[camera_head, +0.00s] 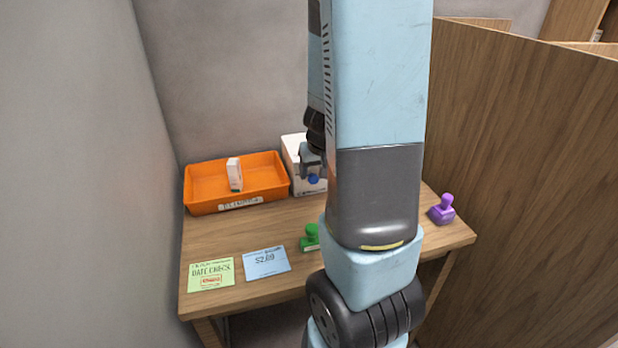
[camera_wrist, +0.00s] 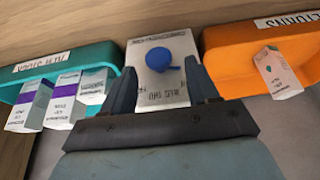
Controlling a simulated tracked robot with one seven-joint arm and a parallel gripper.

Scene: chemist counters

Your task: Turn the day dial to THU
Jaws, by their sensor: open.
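The day dial is a round blue knob (camera_wrist: 158,56) with a small side nub, on a white box (camera_wrist: 165,97) with dark lettering. The lettering is too small and skewed to read surely, so I cannot tell the set day. In the head view the knob (camera_head: 314,180) shows just below my gripper (camera_head: 312,162), on the box (camera_head: 291,152), partly hidden by my arm. In the wrist view my gripper (camera_wrist: 160,72) is open, its two fingers on either side of the knob's lower part. I cannot tell whether they touch it.
An orange tray (camera_head: 207,203) holding a small carton (camera_head: 235,174) stands left of the box. A teal tray (camera_wrist: 112,55) with several cartons stands on the other side. Green (camera_head: 310,238) and purple (camera_head: 442,209) stamps and two cards lie on the desk. A wooden partition (camera_head: 530,180) bounds the right.

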